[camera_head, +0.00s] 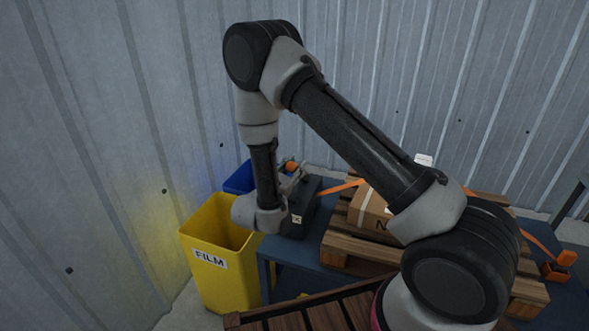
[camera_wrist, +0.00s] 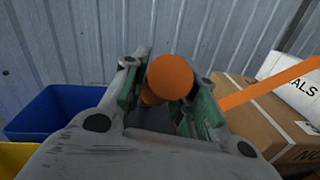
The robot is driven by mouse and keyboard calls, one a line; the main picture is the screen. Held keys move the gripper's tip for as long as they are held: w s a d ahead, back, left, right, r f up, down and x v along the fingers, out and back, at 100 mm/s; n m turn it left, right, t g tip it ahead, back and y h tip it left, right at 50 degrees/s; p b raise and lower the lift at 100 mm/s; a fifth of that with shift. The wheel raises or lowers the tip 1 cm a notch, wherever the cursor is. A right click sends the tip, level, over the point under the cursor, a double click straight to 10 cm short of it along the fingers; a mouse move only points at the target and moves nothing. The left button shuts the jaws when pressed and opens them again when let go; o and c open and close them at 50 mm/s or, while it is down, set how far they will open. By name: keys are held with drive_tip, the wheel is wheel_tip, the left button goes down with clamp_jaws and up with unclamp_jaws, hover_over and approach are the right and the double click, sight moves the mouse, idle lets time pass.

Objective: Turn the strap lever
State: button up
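The strap lever shows as a round orange knob (camera_wrist: 171,77) in the wrist view, with a little more orange below it at its left. The orange knob also shows small in the head view (camera_head: 291,167), above a dark box (camera_head: 302,208) with a pale label. My gripper (camera_wrist: 166,88) has its two green-padded fingers apart, one on each side of the knob. I see no clear squeeze on it; any contact at the pads is hard to tell. In the head view my gripper (camera_head: 288,182) is partly hidden by my wrist. The orange strap (camera_head: 343,187) runs right from the box.
A carton (camera_head: 368,210) sits on a wooden pallet (camera_head: 345,245) on the blue table (camera_head: 285,256). A yellow FILM bin (camera_head: 206,278) and a blue bin (camera_wrist: 62,112) stand at the left. The corrugated wall (camera_head: 110,120) is close behind. Another orange buckle (camera_head: 557,268) is at far right.

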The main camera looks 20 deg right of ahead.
clamp_jaws()
drive_tip(key=shift+r, duration=0.1)
drive_tip(key=shift+w+d+r+g+y, duration=0.45)
drive_tip(key=shift+w+r+g+y, duration=0.1)
drive_tip(key=shift+r, duration=0.1)
drive_tip(key=w+d+r+n+g+y, duration=0.1)
drive_tip(key=w+d+r+g+y, duration=0.2)
drive_tip(key=w+d+g+y, duration=0.2)
drive_tip(key=shift+w+d+g, duration=0.3)
drive_tip(key=shift+w+g, duration=0.25)
drive_tip(key=shift+w, duration=0.95)
drive_tip(key=shift+r, duration=0.1)
drive_tip(key=o, duration=0.9)
unclamp_jaws()
